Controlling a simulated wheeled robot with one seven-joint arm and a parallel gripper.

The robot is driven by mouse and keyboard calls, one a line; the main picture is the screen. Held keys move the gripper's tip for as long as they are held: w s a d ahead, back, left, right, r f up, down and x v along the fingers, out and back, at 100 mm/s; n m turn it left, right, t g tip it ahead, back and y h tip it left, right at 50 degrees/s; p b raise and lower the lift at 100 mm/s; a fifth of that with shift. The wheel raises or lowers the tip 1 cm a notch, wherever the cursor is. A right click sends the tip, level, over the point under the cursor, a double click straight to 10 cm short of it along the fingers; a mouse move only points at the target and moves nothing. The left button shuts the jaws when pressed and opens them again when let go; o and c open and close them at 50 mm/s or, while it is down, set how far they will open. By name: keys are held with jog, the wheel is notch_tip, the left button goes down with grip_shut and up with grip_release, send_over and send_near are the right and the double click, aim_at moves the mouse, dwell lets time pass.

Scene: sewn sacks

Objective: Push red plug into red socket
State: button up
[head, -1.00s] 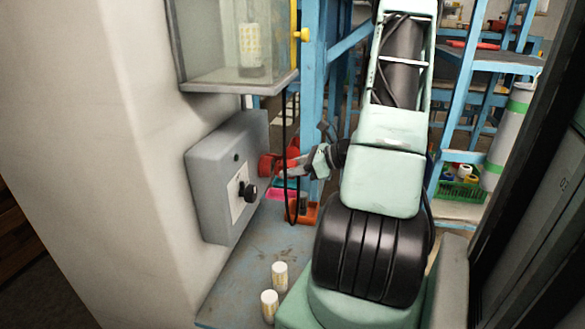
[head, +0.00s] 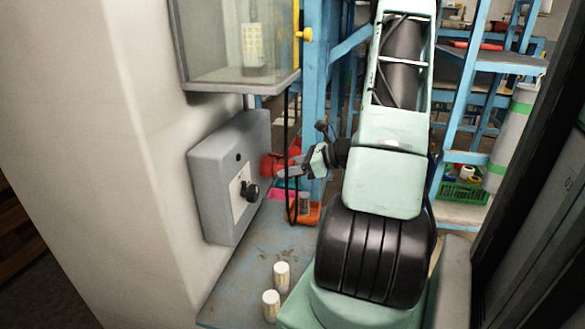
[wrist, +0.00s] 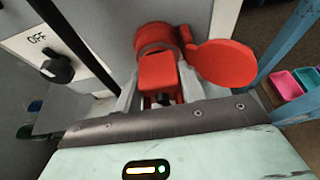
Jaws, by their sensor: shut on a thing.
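The red socket (wrist: 155,38) sits on the side of the grey wall box (head: 212,165), with its round red lid (wrist: 225,64) swung open to the right in the wrist view. The red plug (wrist: 158,72) is between the fingers of my gripper (wrist: 156,95), which is shut on it. The plug's front end is at the socket's mouth; I cannot tell how deep it sits. In the head view my gripper (head: 288,170) reaches left to the red socket (head: 267,165), and the plug is mostly hidden there.
A black knob (head: 250,191) is on the box front, marked OFF in the wrist view. A black cable (head: 288,150) hangs beside my gripper. A glass-fronted cabinet (head: 225,45) is above. Two white cylinders (head: 276,290) stand on the blue bench (head: 245,275).

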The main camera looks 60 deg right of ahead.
jog(key=o, duration=1)
jog(key=b+v, duration=0.3)
jog(key=v, duration=1.4)
jog(key=shift+s, duration=0.2)
jog(key=shift+s+r, duration=0.1)
jog(key=shift+r, duration=0.05)
